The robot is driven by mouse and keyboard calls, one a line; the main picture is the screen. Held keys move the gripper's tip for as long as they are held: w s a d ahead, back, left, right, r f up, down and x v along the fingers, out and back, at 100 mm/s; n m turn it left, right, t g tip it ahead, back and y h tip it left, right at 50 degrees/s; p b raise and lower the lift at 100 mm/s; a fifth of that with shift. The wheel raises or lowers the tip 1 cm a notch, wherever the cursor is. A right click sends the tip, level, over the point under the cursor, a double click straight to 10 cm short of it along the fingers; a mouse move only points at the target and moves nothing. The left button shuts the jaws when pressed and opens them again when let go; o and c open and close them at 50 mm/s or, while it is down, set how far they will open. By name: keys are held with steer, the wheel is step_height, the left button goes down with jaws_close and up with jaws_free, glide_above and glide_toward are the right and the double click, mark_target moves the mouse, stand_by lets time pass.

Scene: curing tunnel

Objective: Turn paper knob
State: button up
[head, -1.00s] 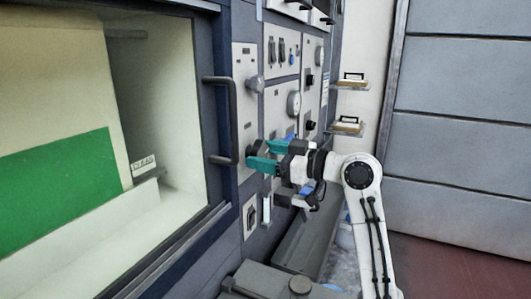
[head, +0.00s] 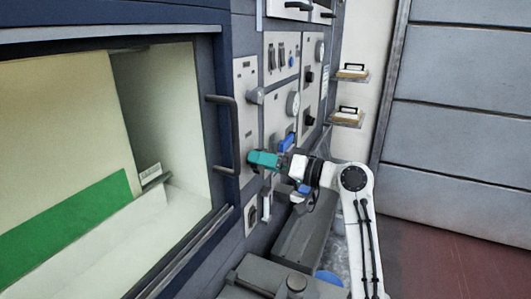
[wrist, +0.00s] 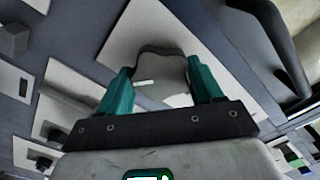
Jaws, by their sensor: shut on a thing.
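My gripper (head: 255,158), with teal fingers, is shut on a knob at the lower part of the light panel (head: 246,120) beside the oven-like opening. In the wrist view the grey, lobed knob (wrist: 161,72) sits between the two fingers, with a short white mark on its face. In the head view the fingers hide most of the knob. I cannot read a label that names it as the paper knob.
A dark bar handle (head: 233,135) stands out just left of my gripper. A grey box (head: 304,229) lies below my arm. Two small shelves (head: 346,119) are behind.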

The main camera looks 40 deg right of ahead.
steer(key=shift+m+p, duration=0.8)
steer(key=shift+m, duration=0.3)
steer(key=shift+d, duration=0.1)
steer(key=o, duration=1.1)
steer(key=shift+c, duration=0.2)
steer(key=b+v, duration=0.2)
steer(key=v, duration=0.8)
steer(key=shift+s+d+b, duration=0.15)
steer(key=shift+s+b, duration=0.2)
steer(key=shift+b, duration=0.05)
